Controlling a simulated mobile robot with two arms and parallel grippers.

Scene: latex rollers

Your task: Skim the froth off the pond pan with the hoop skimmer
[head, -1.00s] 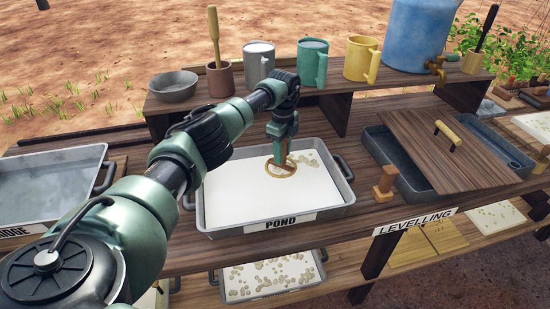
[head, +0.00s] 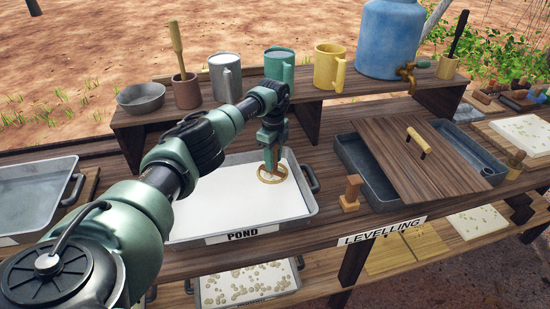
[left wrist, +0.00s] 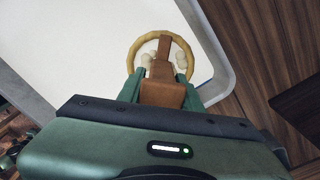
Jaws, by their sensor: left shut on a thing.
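The pond pan (head: 218,207) is a grey metal tray of white liquid, labelled POND. My left gripper (head: 272,140) is shut on the brown handle of the hoop skimmer (head: 260,177), whose yellow ring is at the liquid near the pan's right side. In the left wrist view, the gripper (left wrist: 165,92) grips the handle (left wrist: 163,70), and the ring (left wrist: 133,58) lies inside the pan's right rim. Pale tan froth (left wrist: 180,60) shows inside the ring on both sides of the handle. The arm hides the pan's left part. My right gripper is not in view.
A lidded grey box (head: 368,176) and a small wooden block (head: 351,190) stand right of the pan. Another grey pan (head: 30,195) is at left. Behind, a raised shelf holds mugs (head: 328,68), a bowl (head: 141,97) and a blue tank (head: 390,38). A froth-speckled tray (head: 247,284) sits below.

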